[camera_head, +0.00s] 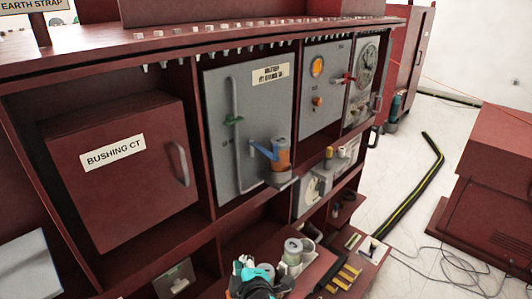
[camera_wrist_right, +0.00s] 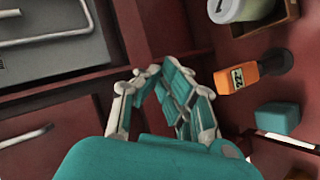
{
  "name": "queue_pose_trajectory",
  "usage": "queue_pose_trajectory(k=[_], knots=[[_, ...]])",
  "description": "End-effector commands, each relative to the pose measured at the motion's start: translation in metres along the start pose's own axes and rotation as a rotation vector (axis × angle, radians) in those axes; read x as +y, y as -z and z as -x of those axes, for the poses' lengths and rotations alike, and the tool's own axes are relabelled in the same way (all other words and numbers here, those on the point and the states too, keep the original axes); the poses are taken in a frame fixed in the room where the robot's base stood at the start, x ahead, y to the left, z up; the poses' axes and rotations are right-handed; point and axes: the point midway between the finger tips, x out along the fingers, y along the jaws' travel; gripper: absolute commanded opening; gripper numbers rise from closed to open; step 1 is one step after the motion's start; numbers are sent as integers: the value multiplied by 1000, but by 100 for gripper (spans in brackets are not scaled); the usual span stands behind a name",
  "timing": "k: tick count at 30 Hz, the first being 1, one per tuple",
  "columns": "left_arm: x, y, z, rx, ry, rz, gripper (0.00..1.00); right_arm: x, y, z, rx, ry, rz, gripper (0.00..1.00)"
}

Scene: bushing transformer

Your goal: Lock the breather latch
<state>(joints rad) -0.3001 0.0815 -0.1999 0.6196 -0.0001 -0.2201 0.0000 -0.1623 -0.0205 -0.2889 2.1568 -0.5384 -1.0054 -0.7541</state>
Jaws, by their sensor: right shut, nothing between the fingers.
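A canister with a grey top and an orange body (camera_head: 282,157), which looks like the breather, stands on a small bracket on the grey panel (camera_head: 222,105). A blue lever (camera_head: 262,151), which looks like its latch, sticks out to the left of it and slants. I cannot tell whether the lever is locked. My right gripper (camera_head: 244,266) is teal, low in the head view, below and apart from the canister. In the right wrist view its fingers (camera_wrist_right: 160,76) are closed together with nothing between them. My left gripper is not in view.
A red Bushing CT door (camera_head: 125,165) with a handle is at the left. Grey-topped cylinders (camera_head: 293,250) stand on the lower shelf near my right gripper. An orange labelled item (camera_wrist_right: 237,78) is right of the fingers in the wrist view.

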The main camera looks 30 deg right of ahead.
Motion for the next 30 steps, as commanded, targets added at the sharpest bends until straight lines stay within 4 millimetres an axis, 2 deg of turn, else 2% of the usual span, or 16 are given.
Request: queue_pose_trajectory(k=[1,3,6,9,13,23,26,30], knots=[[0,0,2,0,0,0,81,46,15,18,15,-102,55,0],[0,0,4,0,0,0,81,98,26,44,11,-227,136,0],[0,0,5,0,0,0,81,152,31,79,-18,-367,220,0],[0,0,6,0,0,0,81,183,31,104,-49,-452,267,0],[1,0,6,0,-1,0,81,198,30,118,-70,-495,295,0],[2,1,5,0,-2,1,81,198,29,118,-72,-497,296,0],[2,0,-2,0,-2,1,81,198,28,115,-73,-499,294,0],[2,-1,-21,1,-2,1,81,198,27,106,-77,-503,290,0]])
